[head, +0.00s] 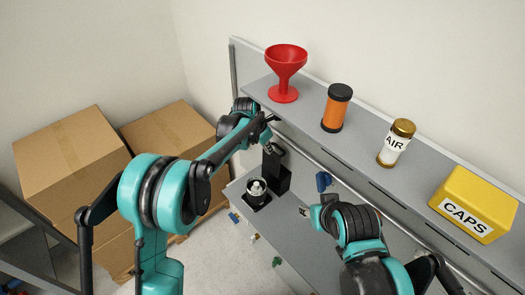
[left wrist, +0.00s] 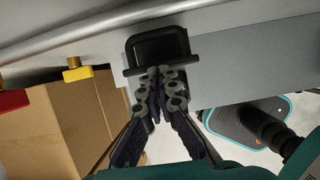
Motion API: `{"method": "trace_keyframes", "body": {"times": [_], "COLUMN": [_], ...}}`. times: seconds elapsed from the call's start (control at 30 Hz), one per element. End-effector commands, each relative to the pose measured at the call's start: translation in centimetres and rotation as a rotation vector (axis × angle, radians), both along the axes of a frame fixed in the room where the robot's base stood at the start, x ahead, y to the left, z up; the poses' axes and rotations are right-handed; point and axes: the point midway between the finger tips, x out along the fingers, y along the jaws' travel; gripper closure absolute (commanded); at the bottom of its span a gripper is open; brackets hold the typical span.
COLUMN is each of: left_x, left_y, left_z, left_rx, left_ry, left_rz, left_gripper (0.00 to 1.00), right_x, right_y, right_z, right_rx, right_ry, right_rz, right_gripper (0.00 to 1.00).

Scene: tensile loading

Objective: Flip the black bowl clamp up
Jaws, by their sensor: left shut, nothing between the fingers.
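In the head view, a black upright unit (head: 275,168) stands at the far end of the lower grey bench. Beside it is a round clear bowl on a black base (head: 257,193). In the left wrist view, a black looped frame (left wrist: 157,42), which looks like the bowl clamp, is just beyond my left gripper (left wrist: 160,76). The fingers are shut and empty; contact with the frame cannot be told. In the head view, my left gripper (head: 267,124) is above the black unit, partly hidden by its arm. My right gripper (head: 306,211) is low over the bench; its fingers are barely visible.
The upper shelf holds a red funnel (head: 286,72), an orange-black canister (head: 337,107), an AIR jar (head: 396,142) and a yellow CAPS box (head: 474,204). A metal rail (head: 318,165) runs below the shelf edge. Cardboard boxes (head: 72,152) stand at left.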

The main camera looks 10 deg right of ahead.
Motion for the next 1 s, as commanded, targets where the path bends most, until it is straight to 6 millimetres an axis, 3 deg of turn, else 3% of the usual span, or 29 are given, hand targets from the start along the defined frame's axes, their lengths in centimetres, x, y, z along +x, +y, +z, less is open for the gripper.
{"method": "trace_keyframes", "body": {"times": [0.03, 0.3, 0.83, 1.0], "left_x": [0.0, 0.8, 0.8, 0.2], "left_y": [-1.3, -2.1, -2.1, -1.1], "left_z": [-0.4, -0.3, -0.2, 0.8], "left_rx": [-0.012, -0.015, -0.015, -0.014], "left_ry": [0.0, -0.009, -0.009, -0.011], "left_rz": [-0.009, -0.007, -0.007, -0.003], "left_gripper": [1.0, 1.0, 1.0, 1.0], "right_x": [0.0, 0.0, 0.0, 0.0], "right_y": [0.0, 0.0, 0.0, 0.0], "right_z": [-0.1, 0.0, 0.0, 0.1], "right_rx": [0.0, 0.0, 0.0, 0.0], "right_ry": [0.0, 0.0, 0.0, 0.0], "right_rz": [0.0, 0.0, 0.0, 0.0], "right_gripper": [0.6, 0.6, 0.6, 0.6]}}
